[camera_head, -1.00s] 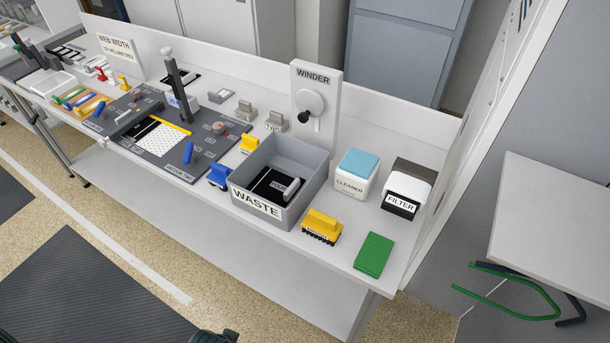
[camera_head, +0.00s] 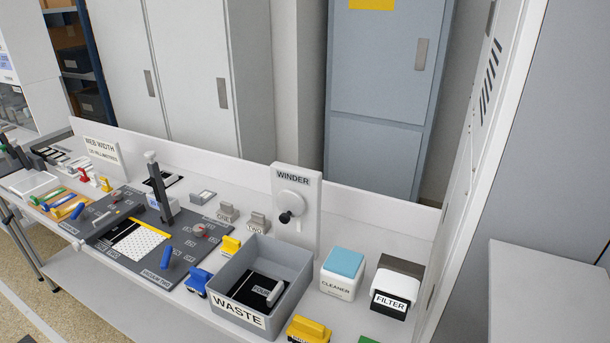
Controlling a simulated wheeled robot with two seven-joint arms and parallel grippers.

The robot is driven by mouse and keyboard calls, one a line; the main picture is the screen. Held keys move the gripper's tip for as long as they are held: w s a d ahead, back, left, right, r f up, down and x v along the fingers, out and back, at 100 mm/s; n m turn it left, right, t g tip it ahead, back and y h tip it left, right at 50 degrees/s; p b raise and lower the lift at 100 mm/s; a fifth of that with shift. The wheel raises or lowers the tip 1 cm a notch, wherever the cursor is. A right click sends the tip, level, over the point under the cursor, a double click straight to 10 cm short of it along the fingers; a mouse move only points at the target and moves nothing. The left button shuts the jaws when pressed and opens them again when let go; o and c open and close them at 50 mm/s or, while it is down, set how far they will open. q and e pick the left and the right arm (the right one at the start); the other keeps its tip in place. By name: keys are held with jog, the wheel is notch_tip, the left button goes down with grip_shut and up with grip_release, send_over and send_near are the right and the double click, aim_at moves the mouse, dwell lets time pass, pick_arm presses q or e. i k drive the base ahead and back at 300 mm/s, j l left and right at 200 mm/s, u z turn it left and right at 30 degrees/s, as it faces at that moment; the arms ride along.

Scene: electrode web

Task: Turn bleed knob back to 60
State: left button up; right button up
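A dark grey panel (camera_head: 108,241) lies on the bench at left, with a white perforated sheet (camera_head: 140,243) and a dark upright post (camera_head: 161,192) on it. A small round knob with a red mark (camera_head: 200,230) sits on the panel's right part, among small labels. I cannot read these labels or the knob's setting, and I cannot confirm it is the bleed knob. A blue handle (camera_head: 166,257) stands near the panel's front. Neither of my grippers shows in this view.
A grey WASTE bin (camera_head: 291,258) stands right of the panel, with a blue clip-like item (camera_head: 198,281) beside it. A WINDER plate with a crank (camera_head: 298,208) rises behind. CLEANER (camera_head: 342,274) and FILTER (camera_head: 396,287) blocks stand at right. A low back wall bounds the bench.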

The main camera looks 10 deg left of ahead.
aim_at(117, 196)
jog(key=u, duration=1.25)
jog(key=i+j+z, duration=0.15)
jog(key=z, duration=0.55)
jog(key=i+j+z, duration=0.15)
jog(key=j, duration=0.2)
jog(key=i+j+z, duration=0.2)
jog(key=j+z, duration=0.15)
jog(key=j, duration=0.3)
jog(key=i+j, duration=0.1)
jog(key=j, duration=0.3)
jog(key=i+j, duration=0.1)
jog(key=j, duration=0.3)
jog(key=i+j, duration=0.1)
jog(key=j, duration=0.3)
jog(key=z, duration=0.05)
